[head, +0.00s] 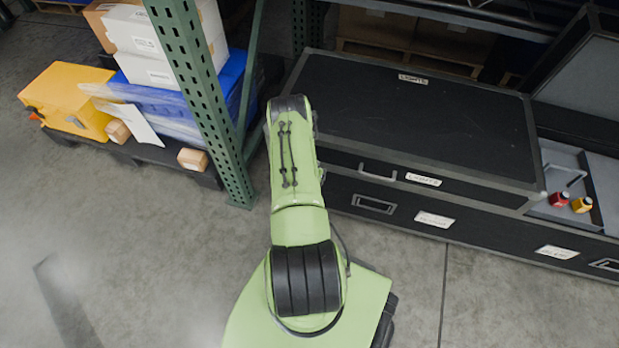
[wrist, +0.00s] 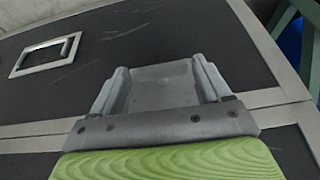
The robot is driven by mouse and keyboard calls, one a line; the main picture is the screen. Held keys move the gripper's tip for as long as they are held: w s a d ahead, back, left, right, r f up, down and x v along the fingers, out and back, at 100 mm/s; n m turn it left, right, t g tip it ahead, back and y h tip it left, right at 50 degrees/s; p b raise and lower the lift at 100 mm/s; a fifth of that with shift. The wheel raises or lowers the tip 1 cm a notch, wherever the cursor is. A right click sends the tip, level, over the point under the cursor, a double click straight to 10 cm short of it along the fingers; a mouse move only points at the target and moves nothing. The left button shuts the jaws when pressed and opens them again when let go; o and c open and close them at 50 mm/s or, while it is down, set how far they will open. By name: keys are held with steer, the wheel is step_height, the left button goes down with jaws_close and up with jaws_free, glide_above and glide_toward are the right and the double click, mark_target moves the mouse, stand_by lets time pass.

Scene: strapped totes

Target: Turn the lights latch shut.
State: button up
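The black lights case (head: 410,115) has a flat lid that lies down, with a "LIGHTS" label (head: 424,179) on its front. My arm reaches to the case's left end and hides my gripper in the head view. In the wrist view my gripper (wrist: 161,66) has its two grey fingers apart, close over the black case wall (wrist: 85,85). A flat grey plate (wrist: 162,85) shows between the fingers; I cannot tell whether it is the latch or whether they touch it. No latch shows clearly in either view.
A pale metal seam (wrist: 285,98) and a recessed handle (wrist: 45,55) show in the wrist view. A green rack post (head: 200,90) stands left of my arm. To the right is an open compartment (head: 565,165) with small red and yellow items. The floor in front is clear.

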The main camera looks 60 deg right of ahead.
steer(key=shift+o, duration=0.9)
steer(key=p+v, duration=0.6)
steer(key=v, duration=0.9)
steer(key=shift+r, duration=0.4)
